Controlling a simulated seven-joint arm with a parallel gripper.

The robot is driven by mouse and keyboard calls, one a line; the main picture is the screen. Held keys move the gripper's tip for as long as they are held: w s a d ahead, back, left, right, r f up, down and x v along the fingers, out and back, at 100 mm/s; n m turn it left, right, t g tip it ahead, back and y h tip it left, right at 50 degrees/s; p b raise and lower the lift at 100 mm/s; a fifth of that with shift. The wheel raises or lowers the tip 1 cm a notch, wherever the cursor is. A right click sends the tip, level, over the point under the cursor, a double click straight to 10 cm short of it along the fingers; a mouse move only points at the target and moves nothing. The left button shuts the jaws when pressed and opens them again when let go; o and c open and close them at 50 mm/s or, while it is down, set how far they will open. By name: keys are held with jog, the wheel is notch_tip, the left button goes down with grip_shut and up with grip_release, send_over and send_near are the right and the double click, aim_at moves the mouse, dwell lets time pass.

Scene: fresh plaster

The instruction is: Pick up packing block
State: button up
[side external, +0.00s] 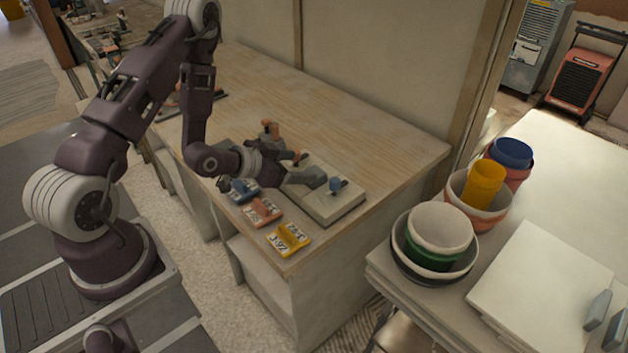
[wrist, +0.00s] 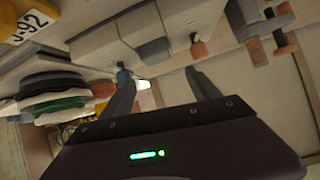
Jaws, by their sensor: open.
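The packing block appears to be the plain grey block (wrist: 153,50) against the pale board (wrist: 105,55) in the wrist view. It sits between a blue knob (wrist: 123,76) and an orange knob (wrist: 198,48). My gripper (wrist: 157,73) is open, with its two dark fingers pointing at the board and nothing between them. The block lies just beyond the fingertips; whether they touch it cannot be told. In the side view the board (side external: 338,208) lies on the wooden bench, with a grey shape (side external: 303,177) on it that looks like the block. My wrist is low beside it, and the fingers are hard to make out there.
Blue (side external: 241,190), orange (side external: 262,212) and yellow (side external: 289,238) labelled pieces line the bench's front edge. An orange-handled clamp (side external: 269,130) stands behind the wrist. Nested tubs (side external: 440,232) and a white slab stack (side external: 535,290) occupy the right table. The bench's rear middle (side external: 330,125) is clear.

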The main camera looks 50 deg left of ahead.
jog(key=shift+n+t, duration=0.8)
jog(key=shift+n, duration=0.1)
jog(key=s+f, duration=0.2)
jog(key=f, duration=0.1)
jog(key=shift+s+a+f, duration=0.1)
jog(key=shift+s+a, duration=0.1)
jog(key=shift+s, duration=0.1)
jog(key=x, duration=0.4)
jog(key=r+x, duration=0.1)
jog(key=x, duration=0.2)
jog(key=shift+w+d, duration=0.15)
jog(key=shift+w, duration=0.1)
jog(key=shift+r, duration=0.1)
jog(key=c, duration=1.4)
